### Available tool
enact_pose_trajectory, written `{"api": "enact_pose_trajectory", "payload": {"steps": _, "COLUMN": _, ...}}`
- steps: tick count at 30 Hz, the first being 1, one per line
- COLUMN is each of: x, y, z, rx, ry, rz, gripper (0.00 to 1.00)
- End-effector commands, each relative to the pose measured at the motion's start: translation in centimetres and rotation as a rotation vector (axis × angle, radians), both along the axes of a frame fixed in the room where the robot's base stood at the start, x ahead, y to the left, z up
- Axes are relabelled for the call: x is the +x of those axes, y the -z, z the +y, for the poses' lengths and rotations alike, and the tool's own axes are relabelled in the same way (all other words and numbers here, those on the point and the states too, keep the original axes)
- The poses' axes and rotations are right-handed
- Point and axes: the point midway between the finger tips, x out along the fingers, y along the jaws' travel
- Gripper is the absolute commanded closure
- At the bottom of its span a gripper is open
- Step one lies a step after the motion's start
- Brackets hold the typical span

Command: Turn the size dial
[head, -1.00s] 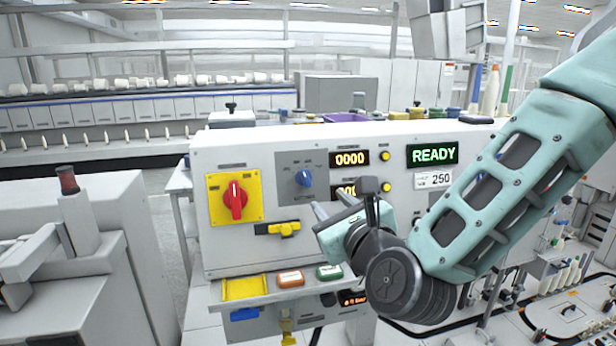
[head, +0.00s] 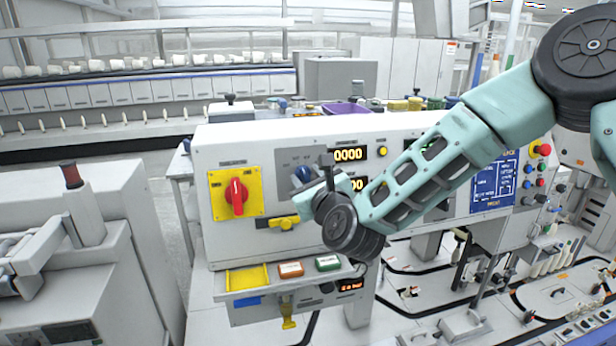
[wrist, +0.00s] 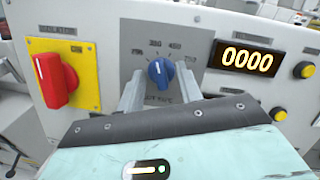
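The blue size dial (wrist: 161,72) sits on a grey plate on the white control panel, with its white pointer line toward the top. In the head view the dial (head: 303,174) is partly hidden behind my gripper (head: 304,192). In the wrist view my gripper (wrist: 160,92) has its two grey fingers apart, one on each side of the dial's lower part. A gap shows between the dial and each finger. I cannot tell how deep the fingertips reach or whether they touch the panel.
A red rotary switch on a yellow plate (head: 235,195) is left of the dial. A yellow latch handle (head: 284,223) is below it. A 0000 display (head: 348,155) and a yellow button (head: 383,151) are to the right. A shelf with a yellow tray (head: 248,279) juts out below.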

Motion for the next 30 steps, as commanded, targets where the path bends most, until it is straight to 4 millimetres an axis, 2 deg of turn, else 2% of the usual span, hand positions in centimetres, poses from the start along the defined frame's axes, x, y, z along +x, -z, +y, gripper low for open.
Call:
{"api": "enact_pose_trajectory", "payload": {"steps": 1, "x": -0.01, "y": 0.00, "z": 0.00, "rx": 0.000, "ry": 0.000, "rz": 0.000, "gripper": 0.65}}
{"api": "enact_pose_trajectory", "payload": {"steps": 5, "x": -0.02, "y": -0.02, "z": 0.00, "rx": 0.000, "ry": 0.000, "rz": 0.000, "gripper": 1.00}}
{"api": "enact_pose_trajectory", "payload": {"steps": 17, "x": -0.04, "y": 0.12, "z": -0.05, "rx": -0.040, "ry": -0.010, "rz": -0.014, "gripper": 1.00}}
{"api": "enact_pose_trajectory", "payload": {"steps": 30, "x": -0.01, "y": 0.24, "z": -0.13, "rx": -0.326, "ry": -0.084, "rz": -0.099, "gripper": 1.00}}
